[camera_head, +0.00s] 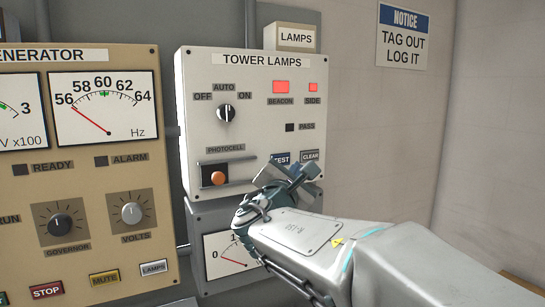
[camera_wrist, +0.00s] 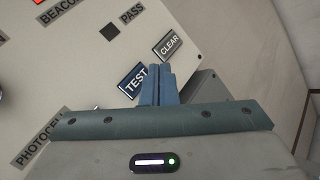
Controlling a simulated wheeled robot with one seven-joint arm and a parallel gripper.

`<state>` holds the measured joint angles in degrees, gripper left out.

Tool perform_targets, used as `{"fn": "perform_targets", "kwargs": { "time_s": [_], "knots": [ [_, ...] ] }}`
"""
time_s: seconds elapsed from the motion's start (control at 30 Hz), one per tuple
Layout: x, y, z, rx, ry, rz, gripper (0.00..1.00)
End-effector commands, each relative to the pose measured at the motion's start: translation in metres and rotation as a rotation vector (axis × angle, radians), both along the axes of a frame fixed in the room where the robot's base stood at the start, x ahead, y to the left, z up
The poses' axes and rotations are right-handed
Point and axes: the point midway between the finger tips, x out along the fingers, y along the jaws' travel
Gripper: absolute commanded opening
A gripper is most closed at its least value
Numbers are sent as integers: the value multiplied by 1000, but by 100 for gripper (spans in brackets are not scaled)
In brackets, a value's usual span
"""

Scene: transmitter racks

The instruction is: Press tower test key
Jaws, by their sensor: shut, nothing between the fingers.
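The tower lamps panel (camera_head: 250,125) is a cream box on the wall. Its blue TEST key (camera_head: 281,158) is at the lower right, partly hidden by my gripper in the head view. The TEST key (camera_wrist: 132,80) also shows in the wrist view, just left of my fingertips. The grey CLEAR key (camera_head: 310,156) is to its right. My gripper (camera_head: 290,172) is shut and empty, in front of the panel's lower right part. In the wrist view my blue fingers (camera_wrist: 157,70) lie together beside the TEST key; I cannot tell whether they touch it.
The BEACON lamp (camera_head: 281,87) and SIDE lamp (camera_head: 313,87) are lit red; the PASS lamp (camera_head: 290,127) is dark. A selector knob (camera_head: 226,113) and an orange photocell button (camera_head: 217,178) are on the same panel. The generator panel (camera_head: 80,220) stands left.

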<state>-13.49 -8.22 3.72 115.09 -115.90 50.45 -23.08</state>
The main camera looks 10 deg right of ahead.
Motion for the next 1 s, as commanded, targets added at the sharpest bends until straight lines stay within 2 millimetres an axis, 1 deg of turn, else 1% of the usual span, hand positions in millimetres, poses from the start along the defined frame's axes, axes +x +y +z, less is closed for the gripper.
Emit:
{"fn": "perform_targets", "kwargs": {
  "time_s": [0.03,0.2,0.4,1.0],
  "knots": [
    [8,2,2,-1,3,0,0],
    [26,8,0,-1,0,-1,0],
    [38,12,0,0,-1,-1,0],
    [39,13,0,0,-1,-1,0]
  ]
}}
